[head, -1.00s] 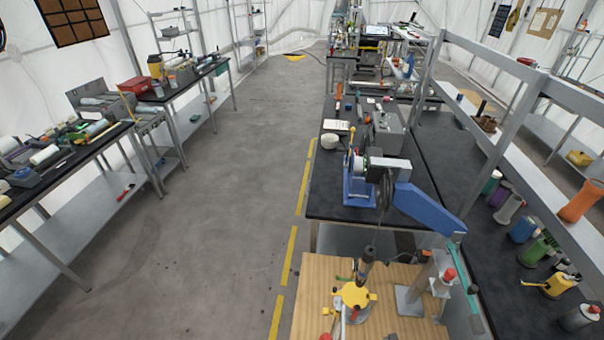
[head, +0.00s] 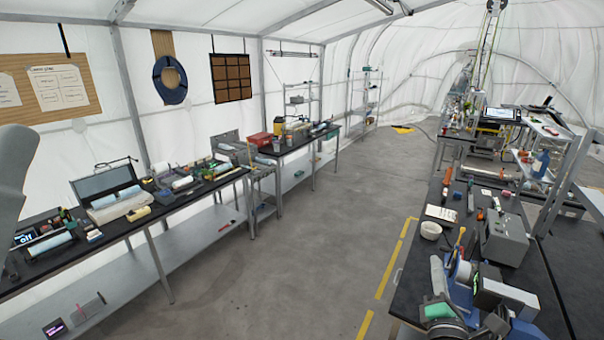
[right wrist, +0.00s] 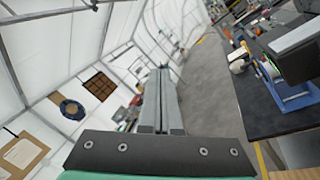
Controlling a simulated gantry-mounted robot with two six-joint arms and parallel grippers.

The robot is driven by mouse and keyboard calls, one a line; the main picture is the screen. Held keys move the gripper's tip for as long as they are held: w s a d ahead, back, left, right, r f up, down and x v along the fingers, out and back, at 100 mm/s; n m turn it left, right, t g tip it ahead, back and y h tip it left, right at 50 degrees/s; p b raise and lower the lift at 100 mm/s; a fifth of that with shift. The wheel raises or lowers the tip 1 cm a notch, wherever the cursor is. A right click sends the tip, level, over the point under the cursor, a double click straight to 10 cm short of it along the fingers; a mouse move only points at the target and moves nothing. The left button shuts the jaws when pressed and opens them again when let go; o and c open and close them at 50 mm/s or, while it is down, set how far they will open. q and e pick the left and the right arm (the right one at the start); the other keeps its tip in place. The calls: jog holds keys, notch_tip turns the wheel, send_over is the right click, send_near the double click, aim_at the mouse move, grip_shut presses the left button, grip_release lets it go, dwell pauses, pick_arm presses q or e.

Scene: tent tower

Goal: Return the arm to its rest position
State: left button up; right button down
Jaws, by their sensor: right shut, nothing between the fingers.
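My right gripper (head: 437,268) is at the lower right of the head view, in front of the dark workbench (head: 408,300). Its grey fingers point away from the camera, with a teal part behind them. In the right wrist view the two long fingers (right wrist: 162,75) lie side by side, shut, with nothing between them. My left gripper is not in view. A grey rounded shape at the left edge of the head view is cut off, and I cannot tell what it is.
The blue-based machine (head: 462,280) stands close beside my right gripper. A grey box (head: 505,240) and a white bowl (head: 431,230) sit on the workbench. A long cluttered table (head: 130,222) runs along the left wall. The floor aisle (head: 290,260) between is clear.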

jog(key=s+a+r+m+t+p, duration=0.1)
jog(key=s+a+r+m+t, duration=0.2)
jog(key=r, duration=0.7)
jog(key=s+a+r+m+t+y, duration=0.15)
jog(key=s+r+m, duration=0.25)
jog(key=r, duration=0.5)
jog(key=s+a+r+m+t+p, duration=0.1)
jog(key=s+a+r+m+t, duration=0.2)
jog(key=r, duration=0.7)
jog(key=s+a+r+m+y, duration=0.2)
jog(key=s+r+m+y, duration=0.1)
jog(key=s+m, duration=0.2)
jog(key=s+a+r+m+t+y, duration=0.1)
jog(key=s+a+r+m+y, duration=0.2)
jog(key=s+m, duration=0.3)
jog(key=s+r+y, duration=0.1)
jog(key=s, duration=0.1)
jog(key=shift+s+a+r, duration=0.2)
jog(key=shift+s, duration=0.2)
jog(key=shift+t, duration=0.25)
